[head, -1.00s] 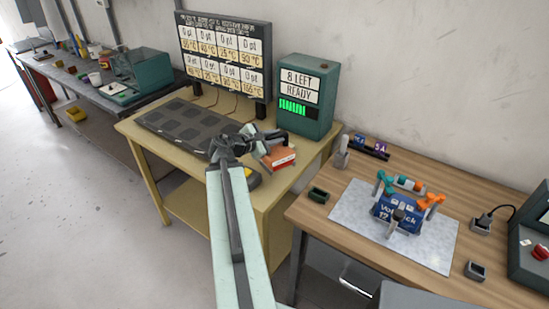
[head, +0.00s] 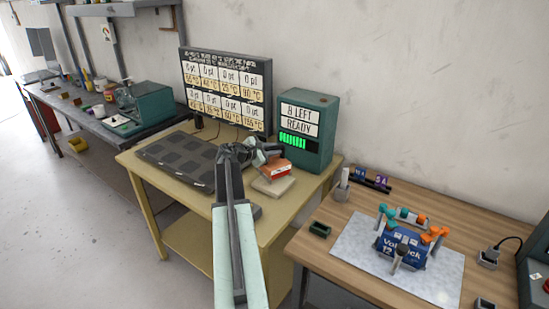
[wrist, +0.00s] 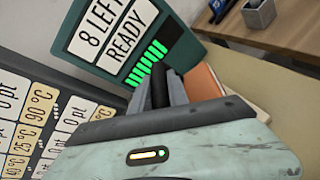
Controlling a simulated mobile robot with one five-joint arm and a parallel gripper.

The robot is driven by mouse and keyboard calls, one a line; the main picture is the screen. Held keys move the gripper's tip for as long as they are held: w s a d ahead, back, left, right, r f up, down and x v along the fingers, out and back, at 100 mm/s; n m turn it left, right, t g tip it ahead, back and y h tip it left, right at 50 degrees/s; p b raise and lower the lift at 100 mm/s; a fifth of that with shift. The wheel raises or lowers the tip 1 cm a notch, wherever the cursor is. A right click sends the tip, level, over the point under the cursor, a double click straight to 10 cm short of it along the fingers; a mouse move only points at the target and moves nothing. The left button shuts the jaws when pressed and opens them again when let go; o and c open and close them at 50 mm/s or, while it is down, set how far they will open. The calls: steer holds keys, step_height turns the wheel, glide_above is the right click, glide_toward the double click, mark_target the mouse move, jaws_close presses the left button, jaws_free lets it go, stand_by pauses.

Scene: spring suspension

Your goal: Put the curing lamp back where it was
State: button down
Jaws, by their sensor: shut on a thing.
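My gripper (head: 262,153) is raised over the beige table, in front of the green "8 LEFT READY" box and beside a red-orange box. It is shut on a slim dark piece, the curing lamp (wrist: 159,88), which stands up between its fingers in the wrist view. Only a short dark part of the lamp shows; the rest is hidden by the fingers and the pale housing of my gripper. In the head view the lamp is too small to tell apart from the gripper.
The green box (head: 308,130) and a temperature board (head: 227,85) stand at the back. The red-orange box (head: 276,170) lies on a pale block. A dark plate (head: 178,160) covers the table's left. The wooden table (head: 335,255) holds a grey cup (head: 342,193) and a blue block (head: 402,245).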

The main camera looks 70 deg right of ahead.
mark_target(273, 160)
step_height(273, 160, down, 4)
steer(key=b, duration=0.3)
steer(key=shift+r, duration=0.25)
steer(key=c, duration=1.3)
jaws_free()
steer(key=shift+f, duration=0.1)
steer(key=shift+o, duration=0.2)
steer(key=shift+r, duration=0.2)
steer(key=p+v, duration=0.3)
steer(key=v, duration=0.9)
steer(key=shift+p, duration=0.35)
steer(key=shift+f, duration=0.1)
